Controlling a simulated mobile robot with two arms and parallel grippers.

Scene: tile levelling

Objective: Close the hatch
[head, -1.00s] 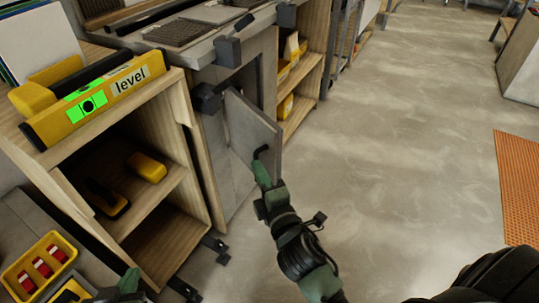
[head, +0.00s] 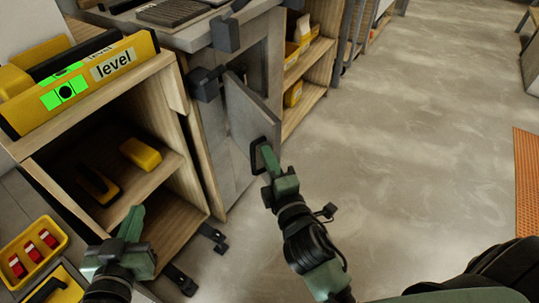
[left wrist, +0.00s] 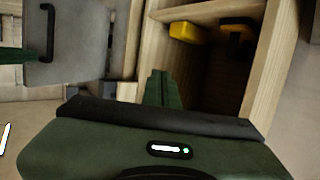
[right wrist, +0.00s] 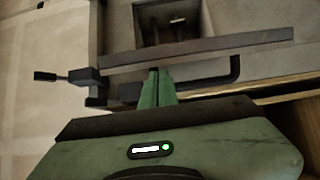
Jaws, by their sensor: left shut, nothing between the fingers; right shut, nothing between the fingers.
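The hatch (head: 252,112) is a grey door panel standing ajar on the grey cabinet, swung outward, with a black bar handle (head: 256,156) on its outer face. My right gripper (head: 268,156) is shut and empty, its tips close beside the handle. In the right wrist view the hatch (right wrist: 200,47) is nearly edge-on, the fingertips (right wrist: 156,75) just below it and the handle to their right. Contact cannot be told. My left gripper (head: 132,222) is shut and empty in front of the wooden shelf. The left wrist view also shows the hatch (left wrist: 65,45) at upper left.
The wooden shelf unit (head: 165,215) stands left of the cabinet, with a yellow level (head: 95,78) on top. A yellow tray (head: 60,232) with red items is at lower left. Dark blocks (head: 206,84) stick out from the cabinet edge.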

